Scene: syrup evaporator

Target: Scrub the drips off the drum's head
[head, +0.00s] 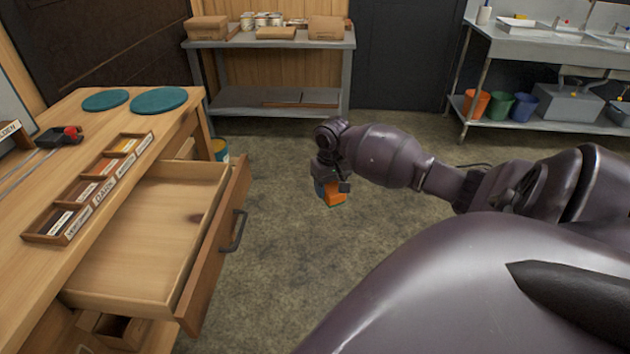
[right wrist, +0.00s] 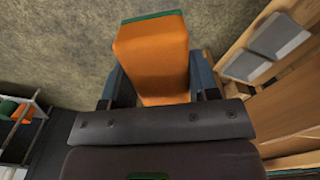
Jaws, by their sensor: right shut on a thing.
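An orange sponge with a green layer (head: 334,195) is in my right gripper (head: 328,186), held in the air over the open floor. In the right wrist view the sponge (right wrist: 150,60) sits between the two fingers of the right gripper (right wrist: 158,88), its green layer at the far edge. The right gripper is shut on it. My left gripper is in neither view. I cannot make out the drum or any drips in these frames.
A wooden bench (head: 60,185) with an open, mostly empty drawer (head: 150,235) stands at left. A small can (head: 220,150) is behind the drawer. A grey shelf (head: 270,98) and a metal sink stand (head: 540,45) are at the back. The floor between is clear.

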